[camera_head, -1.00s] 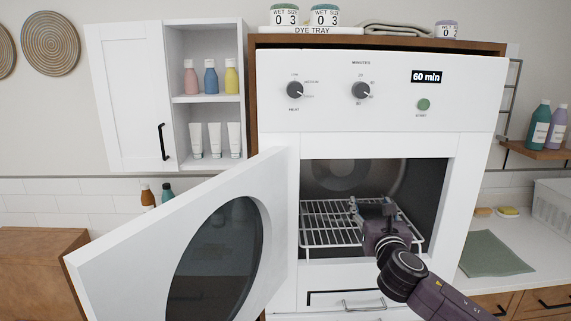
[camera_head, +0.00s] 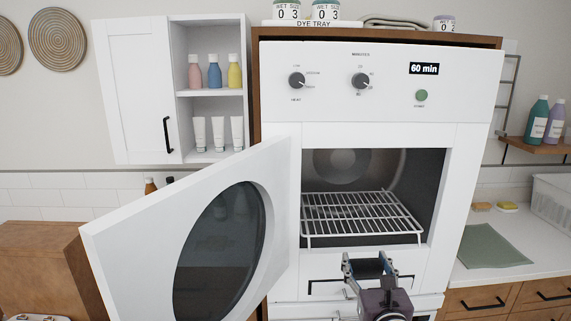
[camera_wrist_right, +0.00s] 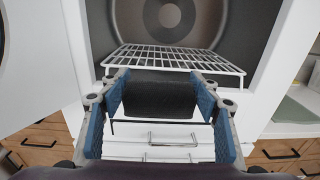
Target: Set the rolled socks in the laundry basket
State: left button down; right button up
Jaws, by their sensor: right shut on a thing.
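My right gripper (camera_head: 370,268) is in front of the open dryer, below the rack's level in the head view. It is shut on the rolled socks (camera_head: 366,268), a dark, nearly black roll held crosswise between the fingers. In the right wrist view the socks (camera_wrist_right: 160,99) span the gap between the blue finger pads of the gripper (camera_wrist_right: 165,100). A white basket (camera_head: 553,204) stands on the counter at the right edge, partly cut off; I cannot tell whether it is the laundry basket. My left gripper is not in view.
The white dryer door (camera_head: 150,230) stands open to the left. The wire rack (camera_head: 362,215) inside is bare. Drawer handles sit below the opening. A green cloth (camera_head: 492,246) lies on the right counter. A wooden cabinet (camera_head: 45,265) stands at left.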

jog(key=s+f+b, duration=0.1)
jog(key=s+f, duration=0.2)
jog(key=s, duration=0.7)
jog(key=s+f+b, duration=0.1)
jog(key=s+f, duration=0.1)
jog(key=s, duration=0.7)
jog(key=s+f+b, duration=0.1)
jog(key=s+f, duration=0.2)
jog(key=s, duration=0.7)
jog(key=shift+s+f, duration=0.3)
jog(key=shift+f, duration=0.05)
jog(key=shift+a, duration=0.1)
